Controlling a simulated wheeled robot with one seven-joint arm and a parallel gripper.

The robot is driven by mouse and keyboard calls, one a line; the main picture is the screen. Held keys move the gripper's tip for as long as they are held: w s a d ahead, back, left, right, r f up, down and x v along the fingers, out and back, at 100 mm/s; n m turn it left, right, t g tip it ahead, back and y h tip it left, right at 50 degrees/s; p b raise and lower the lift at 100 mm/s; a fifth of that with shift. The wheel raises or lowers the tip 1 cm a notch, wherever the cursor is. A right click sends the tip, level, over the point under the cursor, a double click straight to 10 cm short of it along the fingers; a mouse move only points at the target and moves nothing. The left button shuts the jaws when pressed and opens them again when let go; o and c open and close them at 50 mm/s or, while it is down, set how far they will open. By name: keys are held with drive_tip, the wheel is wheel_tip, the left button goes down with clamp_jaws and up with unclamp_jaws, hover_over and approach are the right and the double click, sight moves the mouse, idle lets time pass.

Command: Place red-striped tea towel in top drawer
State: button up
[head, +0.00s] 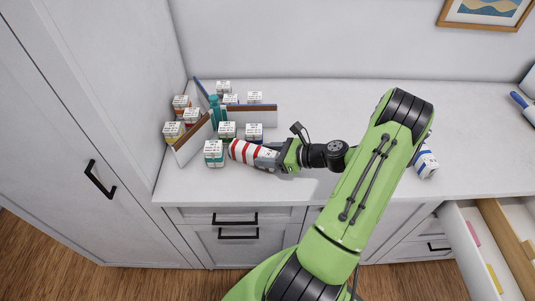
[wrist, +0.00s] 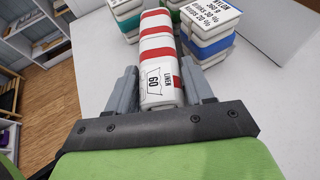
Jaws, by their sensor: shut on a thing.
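The red-striped tea towel (head: 245,151) is a white roll with red bands at the left of the counter. My gripper (head: 266,157) is shut on it, with a finger on each side. In the wrist view the towel (wrist: 160,58) lies between the grey fingers and shows a label reading "LINEN 60". A drawer (head: 467,262) at the lower right stands pulled out, with pink and yellow items and a wooden divider inside; its far part is cut off by the frame. Shut drawers (head: 232,217) with black handles are under the counter at the left.
Several labelled folded bundles (head: 214,153) and low dividers (head: 193,143) crowd the counter just beyond and left of the towel. A white-and-blue roll (head: 427,163) lies right of my arm. A tall cabinet (head: 75,120) stands at the left. The counter's back middle is clear.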

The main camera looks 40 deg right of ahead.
drive_tip(key=o, duration=1.1)
drive_tip(key=shift+c, duration=0.2)
